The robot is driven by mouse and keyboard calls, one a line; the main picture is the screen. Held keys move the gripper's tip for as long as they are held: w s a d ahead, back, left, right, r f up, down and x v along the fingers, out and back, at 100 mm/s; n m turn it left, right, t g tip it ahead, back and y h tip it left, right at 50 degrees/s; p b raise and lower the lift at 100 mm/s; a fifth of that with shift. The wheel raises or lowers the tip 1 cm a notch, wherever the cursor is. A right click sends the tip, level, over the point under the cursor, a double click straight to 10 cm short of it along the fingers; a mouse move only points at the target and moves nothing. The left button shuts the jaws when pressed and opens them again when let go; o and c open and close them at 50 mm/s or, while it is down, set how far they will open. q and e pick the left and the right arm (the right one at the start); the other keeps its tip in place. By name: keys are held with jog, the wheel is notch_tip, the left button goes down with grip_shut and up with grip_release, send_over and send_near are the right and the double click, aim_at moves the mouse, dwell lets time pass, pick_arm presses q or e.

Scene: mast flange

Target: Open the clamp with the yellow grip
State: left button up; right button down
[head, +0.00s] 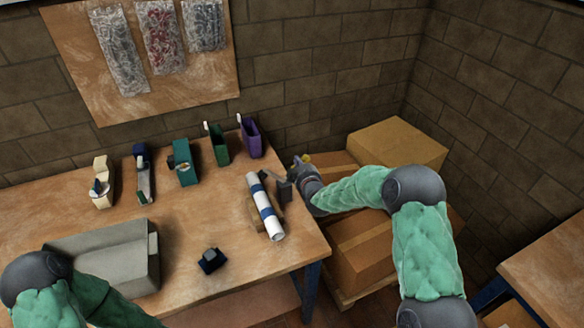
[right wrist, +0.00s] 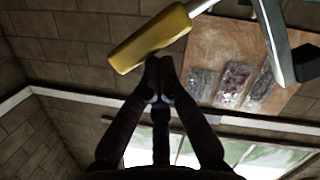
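The yellow grip (right wrist: 150,40) spans the upper middle of the right wrist view, tilted, on a pale metal lever. In the head view it is a small yellow spot (head: 306,158) beside my right wrist. My right gripper (right wrist: 158,66) has its fingertips together, just at the lower edge of the grip. Nothing shows between them, and I cannot tell whether they touch the grip. In the head view my right gripper (head: 300,170) is small beyond the table's right end. The clamp's body is hard to make out. My left arm is at the lower left; its gripper is out of view.
A white tube with blue bands (head: 265,206) lies near the table's (head: 185,225) right end. A grey bin (head: 105,258), a small dark block (head: 211,260) and several holders stand on the table. Cardboard boxes (head: 398,145) are stacked to the right.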

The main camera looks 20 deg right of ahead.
pick_arm(q)
jog(key=shift+f+b, duration=1.4)
jog(key=shift+f, duration=0.35)
pick_arm(e)
jog(key=shift+d+f, duration=1.05)
jog(key=shift+d, duration=0.05)
